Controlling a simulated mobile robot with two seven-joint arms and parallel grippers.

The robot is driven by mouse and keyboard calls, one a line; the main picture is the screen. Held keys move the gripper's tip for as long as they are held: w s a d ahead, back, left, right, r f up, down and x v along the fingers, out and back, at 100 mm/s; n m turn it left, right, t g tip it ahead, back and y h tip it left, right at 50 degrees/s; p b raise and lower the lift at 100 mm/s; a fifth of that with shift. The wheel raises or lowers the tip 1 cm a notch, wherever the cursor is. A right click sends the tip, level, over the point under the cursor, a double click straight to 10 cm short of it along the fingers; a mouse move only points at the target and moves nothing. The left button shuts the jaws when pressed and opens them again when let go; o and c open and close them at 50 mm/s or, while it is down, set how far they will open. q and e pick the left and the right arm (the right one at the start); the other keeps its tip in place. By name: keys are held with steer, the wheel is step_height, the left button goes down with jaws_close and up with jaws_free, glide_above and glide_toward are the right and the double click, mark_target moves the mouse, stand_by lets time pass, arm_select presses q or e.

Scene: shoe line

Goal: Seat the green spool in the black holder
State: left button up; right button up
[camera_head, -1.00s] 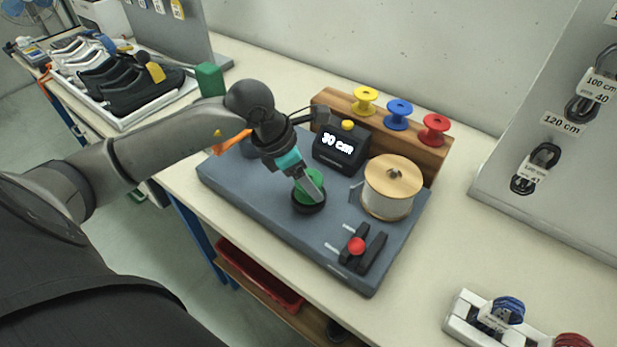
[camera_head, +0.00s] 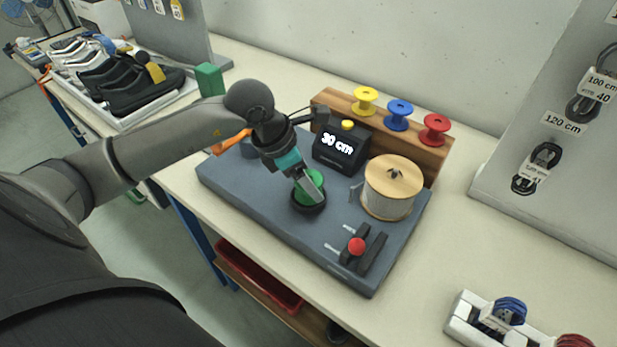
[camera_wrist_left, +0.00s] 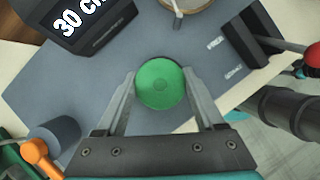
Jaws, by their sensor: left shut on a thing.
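The green spool (camera_head: 309,184) is at the black holder (camera_head: 309,203) on the grey board (camera_head: 260,205). My left gripper (camera_head: 315,190) is shut on the spool from above. In the left wrist view the spool's round green top (camera_wrist_left: 160,84) lies between the two fingers of my left gripper (camera_wrist_left: 163,92). The holder's dark rim shows around the spool's lower part in the head view. How deep the spool sits in the holder is hidden by the fingers and the spool. My right gripper is not in view.
A black display reading 30 cm (camera_head: 340,150) stands behind the holder. A large cream-topped reel (camera_head: 392,185) and a red-knobbed device (camera_head: 357,246) are to the right. Yellow (camera_head: 365,100), blue (camera_head: 399,114) and red (camera_head: 435,129) spools stand on a wooden rack (camera_head: 330,100).

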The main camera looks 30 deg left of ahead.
arm_select(q)
steer(key=shift+f+b, duration=0.45)
steer(key=shift+f, duration=0.15)
steer(key=o, duration=1.1)
steer(key=shift+r, duration=0.1)
steer(key=p+v, duration=0.6)
steer(key=v, duration=0.5)
steer(key=shift+p, duration=0.3)
